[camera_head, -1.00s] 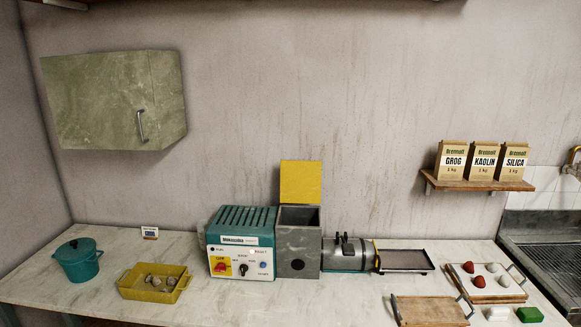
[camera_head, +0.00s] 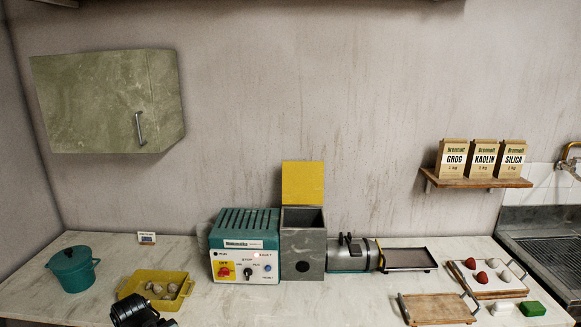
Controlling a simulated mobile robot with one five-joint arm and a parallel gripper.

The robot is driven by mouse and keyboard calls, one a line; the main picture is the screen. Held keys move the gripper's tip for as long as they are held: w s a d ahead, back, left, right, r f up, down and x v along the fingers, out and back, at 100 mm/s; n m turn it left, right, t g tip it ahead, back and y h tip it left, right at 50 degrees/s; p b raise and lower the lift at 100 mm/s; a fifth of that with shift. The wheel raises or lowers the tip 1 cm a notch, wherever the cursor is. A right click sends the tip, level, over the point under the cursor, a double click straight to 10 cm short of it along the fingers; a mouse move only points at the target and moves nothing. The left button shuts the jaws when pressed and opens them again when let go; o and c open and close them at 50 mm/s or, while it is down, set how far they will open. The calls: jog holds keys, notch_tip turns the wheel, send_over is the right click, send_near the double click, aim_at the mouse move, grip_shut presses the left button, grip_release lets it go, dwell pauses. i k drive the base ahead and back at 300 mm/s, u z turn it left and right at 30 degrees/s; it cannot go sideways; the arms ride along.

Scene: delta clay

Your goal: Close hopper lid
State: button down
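The yellow hopper lid (camera_head: 302,183) stands upright at the back edge of the grey hopper (camera_head: 303,264), so the hopper is open at the top. The hopper's dark inside shows, and a round dark hole is on its front. My gripper (camera_head: 143,313) shows as a dark shape at the lower left edge, in front of the yellow tray. It is far to the left of the hopper and apart from the lid. Its fingers are not clear enough to tell whether they are open or shut.
A teal control box (camera_head: 245,246) stands against the hopper's left side. A metal cylinder unit (camera_head: 352,254) and a dark tray (camera_head: 409,259) are on its right. A yellow tray (camera_head: 181,303) and teal pot (camera_head: 73,269) are at left. The counter in front of the hopper is clear.

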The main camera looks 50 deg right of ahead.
aim_at(303, 180)
jog(key=z, duration=0.05)
jog(key=i, duration=1)
jog(key=u, duration=0.05)
